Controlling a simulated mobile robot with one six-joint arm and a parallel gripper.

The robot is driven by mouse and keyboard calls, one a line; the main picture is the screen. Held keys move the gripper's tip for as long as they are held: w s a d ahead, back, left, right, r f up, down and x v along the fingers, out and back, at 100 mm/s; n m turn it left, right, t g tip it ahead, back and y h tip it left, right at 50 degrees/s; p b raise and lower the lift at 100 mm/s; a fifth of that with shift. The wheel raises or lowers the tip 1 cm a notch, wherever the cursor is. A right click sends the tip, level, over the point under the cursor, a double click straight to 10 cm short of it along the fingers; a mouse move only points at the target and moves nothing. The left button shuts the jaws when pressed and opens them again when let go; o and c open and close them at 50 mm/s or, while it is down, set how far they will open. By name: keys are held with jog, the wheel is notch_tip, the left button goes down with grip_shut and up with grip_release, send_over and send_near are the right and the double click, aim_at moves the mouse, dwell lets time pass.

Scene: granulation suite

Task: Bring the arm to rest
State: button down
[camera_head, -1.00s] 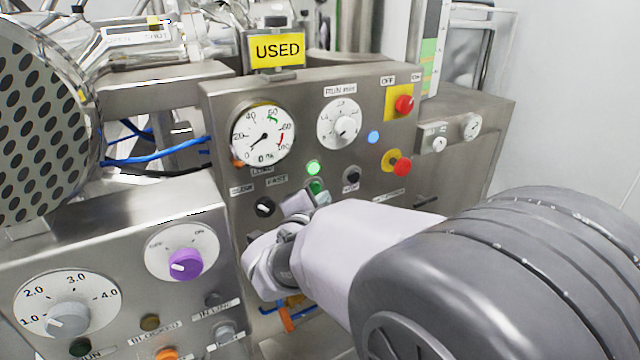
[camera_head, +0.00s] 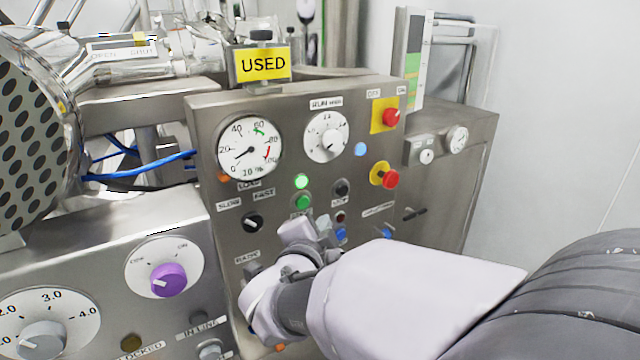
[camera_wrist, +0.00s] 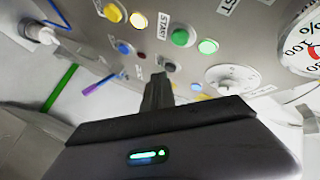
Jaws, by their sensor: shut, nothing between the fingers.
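My gripper (camera_head: 308,232) is in front of the lower middle of the steel control panel (camera_head: 208,150), below a lit green lamp (camera_head: 301,181) and a green button (camera_head: 302,201). In the wrist view my gripper (camera_wrist: 158,88) shows its fingers together with nothing between them, pointing at the panel face. A gap to the panel cannot be measured from these views. My forearm hides the panel's lower right part.
A dial gauge (camera_head: 249,147), a timer knob (camera_head: 326,137), a red switch (camera_head: 391,118) and a red stop button (camera_head: 390,179) are on the panel. A lower panel with a purple knob (camera_head: 168,280) stands at left. A perforated drum (camera_head: 32,130) is beyond it.

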jog(key=s+d+f+n+g+y, duration=0.1)
jog(key=s+d+n+g, duration=0.2)
jog(key=s, duration=0.6)
jog(key=s+d+f+n+g+y, duration=0.2)
jog(key=s+d, duration=0.3)
jog(key=s, duration=0.5)
jog(key=s+d+f+n+g+y, duration=0.1)
jog(key=s+d+n+g, duration=0.3)
jog(key=s, duration=0.5)
jog(key=shift+s+f+y, duration=0.3)
jog(key=shift+s+f, duration=0.1)
jog(key=shift+f, duration=0.35)
